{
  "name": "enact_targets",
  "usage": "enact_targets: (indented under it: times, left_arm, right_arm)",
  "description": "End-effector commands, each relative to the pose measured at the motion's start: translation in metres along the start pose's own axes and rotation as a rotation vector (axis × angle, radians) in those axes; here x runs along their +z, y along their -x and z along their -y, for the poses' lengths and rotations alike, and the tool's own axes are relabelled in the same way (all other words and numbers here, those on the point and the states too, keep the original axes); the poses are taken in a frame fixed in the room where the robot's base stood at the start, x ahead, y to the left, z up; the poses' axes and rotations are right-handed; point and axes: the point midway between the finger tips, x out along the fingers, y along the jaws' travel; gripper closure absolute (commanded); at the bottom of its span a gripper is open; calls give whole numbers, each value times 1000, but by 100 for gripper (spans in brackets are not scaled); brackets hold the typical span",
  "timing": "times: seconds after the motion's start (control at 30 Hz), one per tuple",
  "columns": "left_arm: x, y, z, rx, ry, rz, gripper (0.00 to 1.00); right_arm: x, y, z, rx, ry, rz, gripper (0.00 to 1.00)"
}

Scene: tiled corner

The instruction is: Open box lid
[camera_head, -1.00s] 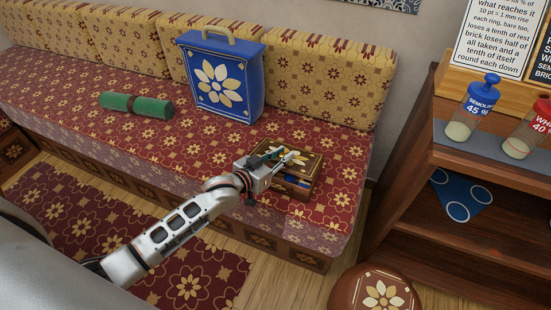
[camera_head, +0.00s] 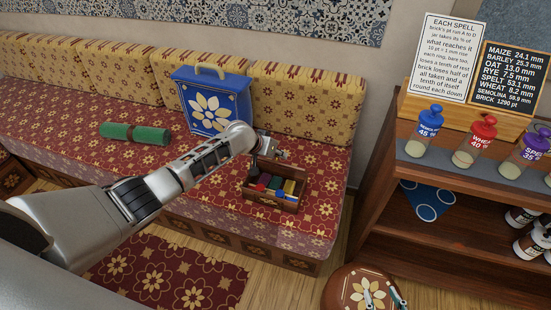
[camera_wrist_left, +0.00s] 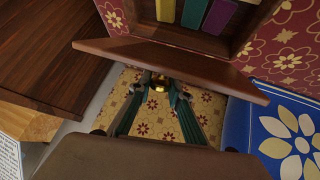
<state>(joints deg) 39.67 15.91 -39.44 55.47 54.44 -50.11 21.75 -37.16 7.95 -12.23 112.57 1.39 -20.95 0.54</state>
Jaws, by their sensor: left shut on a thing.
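The wooden box (camera_head: 270,199) sits on the red patterned bench with its lid raised. Several coloured blocks (camera_head: 276,184) show inside it. The lid (camera_wrist_left: 170,60) crosses the left wrist view as a brown board seen nearly edge-on, with the blocks beyond it. My left gripper (camera_wrist_left: 158,84) is shut on the lid's gold knob (camera_wrist_left: 160,85). In the head view, the left gripper (camera_head: 270,148) is at the back of the box, its fingers mostly hidden. My right gripper (camera_head: 382,292) shows at the bottom edge, fingers apart and empty, over a round brown stool.
A blue flowered case (camera_head: 213,102) stands behind the box to the left. A green roll (camera_head: 135,134) lies further left on the bench. At the right, a wooden shelf (camera_head: 440,165) holds jars and signs.

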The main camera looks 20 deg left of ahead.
Motion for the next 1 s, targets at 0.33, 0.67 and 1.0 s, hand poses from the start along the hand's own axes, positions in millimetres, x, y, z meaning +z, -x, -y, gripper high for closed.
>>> enact_targets:
  times: [0.33, 0.67, 1.0]
  left_arm:
    - [-21, -15, 2, 3, 44, 160, 100]
    - [-35, -19, 4, 1, 43, 156, 100]
    - [-37, -18, 4, 1, 42, 153, 100]
  right_arm:
    - [22, -8, 4, -3, -1, 16, 60]
    - [37, -13, 6, -6, -2, 31, 60]
    - [30, -12, 5, -4, -2, 21, 60]
